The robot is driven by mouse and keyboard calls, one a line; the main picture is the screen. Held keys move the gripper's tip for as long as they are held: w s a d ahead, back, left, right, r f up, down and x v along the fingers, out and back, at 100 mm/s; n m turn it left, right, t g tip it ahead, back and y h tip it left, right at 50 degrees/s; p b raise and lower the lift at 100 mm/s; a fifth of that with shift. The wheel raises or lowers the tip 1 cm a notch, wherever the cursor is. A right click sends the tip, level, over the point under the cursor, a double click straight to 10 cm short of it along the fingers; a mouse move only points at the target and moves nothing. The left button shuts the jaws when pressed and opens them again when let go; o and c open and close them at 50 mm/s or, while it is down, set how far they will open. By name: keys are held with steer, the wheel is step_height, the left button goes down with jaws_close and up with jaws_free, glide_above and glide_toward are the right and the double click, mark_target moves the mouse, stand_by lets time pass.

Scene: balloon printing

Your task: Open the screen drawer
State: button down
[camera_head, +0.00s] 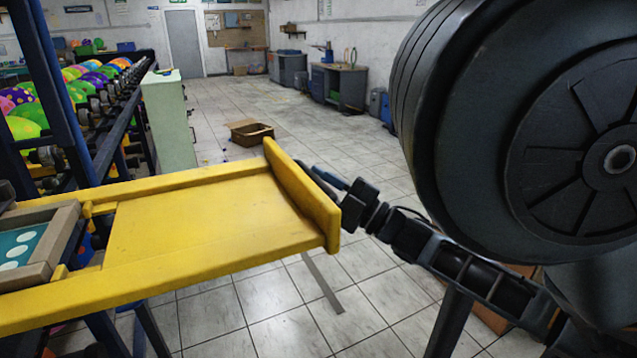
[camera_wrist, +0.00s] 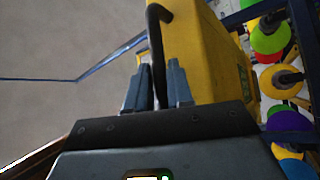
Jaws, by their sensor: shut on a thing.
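The yellow screen drawer (camera_head: 200,225) extends from the left toward the middle in the head view, with an upright yellow front panel (camera_head: 302,195) at its end. A framed teal screen with pale dots (camera_head: 25,247) sits at the drawer's left part. My gripper (camera_head: 340,188) is at the outer side of the front panel. In the wrist view, my gripper (camera_wrist: 160,88) has its two fingers on either side of a dark curved handle (camera_wrist: 157,45) and is shut on it. The yellow panel (camera_wrist: 215,60) also shows there. The handle is mostly hidden in the head view.
A rack of colourful balloons (camera_head: 90,85) stands at the left behind blue posts. A pale green cabinet (camera_head: 168,120) stands beside it. An open cardboard box (camera_head: 249,132) lies on the tiled floor. Workbenches (camera_head: 340,85) line the far wall. The middle floor is mostly clear.

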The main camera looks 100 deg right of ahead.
mark_target(155, 239)
steer(key=c, duration=1.4)
jaws_free()
steer(key=w+a+b, duration=0.1)
steer(key=w+a, duration=0.2)
steer(key=w, duration=0.7)
steer(key=w+a+b, duration=0.1)
steer(key=w+a, duration=0.3)
steer(key=w, duration=0.6)
steer(key=w+a+b, duration=0.1)
steer(key=w+a, duration=0.3)
steer(key=w, duration=0.6)
steer(key=shift+w, duration=0.15)
steer(key=shift+f, duration=0.1)
steer(key=shift+b+v, duration=0.75)
steer(key=shift+v, duration=0.1)
steer(key=shift+b+v, duration=2.5)
steer(key=shift+v, duration=1.1)
